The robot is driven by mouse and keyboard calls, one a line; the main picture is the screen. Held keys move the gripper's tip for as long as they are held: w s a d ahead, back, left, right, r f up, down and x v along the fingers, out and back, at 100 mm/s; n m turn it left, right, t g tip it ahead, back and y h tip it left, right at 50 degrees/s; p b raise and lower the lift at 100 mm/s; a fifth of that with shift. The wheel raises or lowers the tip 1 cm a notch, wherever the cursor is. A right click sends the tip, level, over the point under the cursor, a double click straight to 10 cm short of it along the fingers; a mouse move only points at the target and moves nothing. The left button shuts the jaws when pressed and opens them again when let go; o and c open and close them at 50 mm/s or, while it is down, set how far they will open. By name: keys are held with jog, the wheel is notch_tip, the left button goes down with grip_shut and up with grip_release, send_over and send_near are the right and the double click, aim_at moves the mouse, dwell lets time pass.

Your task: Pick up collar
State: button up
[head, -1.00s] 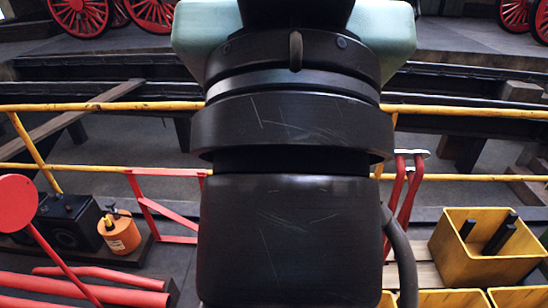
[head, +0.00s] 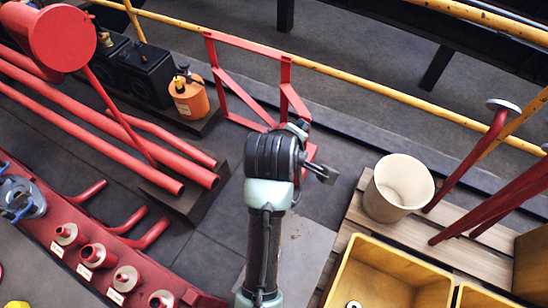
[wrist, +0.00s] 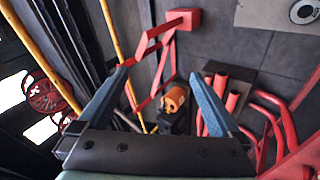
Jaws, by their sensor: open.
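My gripper (head: 322,173) is at the end of my arm in the head view, above the floor near the red frame. In the wrist view its two blue fingers stand wide apart (wrist: 160,74) with nothing held between them. No part is plainly marked as the collar. A pale round part with a dark centre (wrist: 304,12) lies on a grey plate at the top right of the wrist view, well away from the fingers. It may be the collar, but I cannot tell.
An orange can (head: 188,97) stands by black boxes (head: 137,72). A red frame (head: 262,85) and yellow rail (head: 340,72) are behind. Red pipes (head: 110,130) lie left. A cream bucket (head: 397,188) and yellow bin (head: 385,262) stand right. The grey plate (head: 305,250) looks mostly bare.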

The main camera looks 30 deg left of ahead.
jog(key=s+f+n+g+h+b, duration=0.1)
jog(key=s+f+n+g+b, duration=0.1)
jog(key=s+f, duration=0.3)
jog(key=s+d+f+n+g+b, duration=0.1)
jog(key=s+f, duration=0.4)
jog(key=f, duration=0.8)
jog(key=s+f+n+g+h+b, duration=0.1)
jog(key=s+f+n+g+b, duration=0.1)
jog(key=f, duration=0.7)
jog(key=shift+s+d+f+n+g+h+b, duration=0.1)
jog(key=shift+s+n+g, duration=0.15)
jog(key=shift+s+g, duration=0.25)
jog(key=shift+s+d+f+n+g+h+b, duration=0.1)
jog(key=shift+s+d+n+g+b, duration=0.15)
jog(key=shift+s, duration=0.4)
jog(key=shift+s+f+n+g+h, duration=0.1)
jog(key=shift+s+n+g, duration=0.1)
jog(key=shift+s+g, duration=0.3)
jog(key=shift+w+d+f+b, duration=0.15)
jog(key=shift+f+b, duration=0.45)
jog(key=shift+f, duration=0.85)
jog(key=shift+w+f+b, duration=0.25)
jog(key=shift+f+b, duration=0.35)
jog(key=shift+f, duration=0.85)
jog(key=shift+c, duration=0.3)
jog(key=shift+r, duration=0.1)
grip_shut()
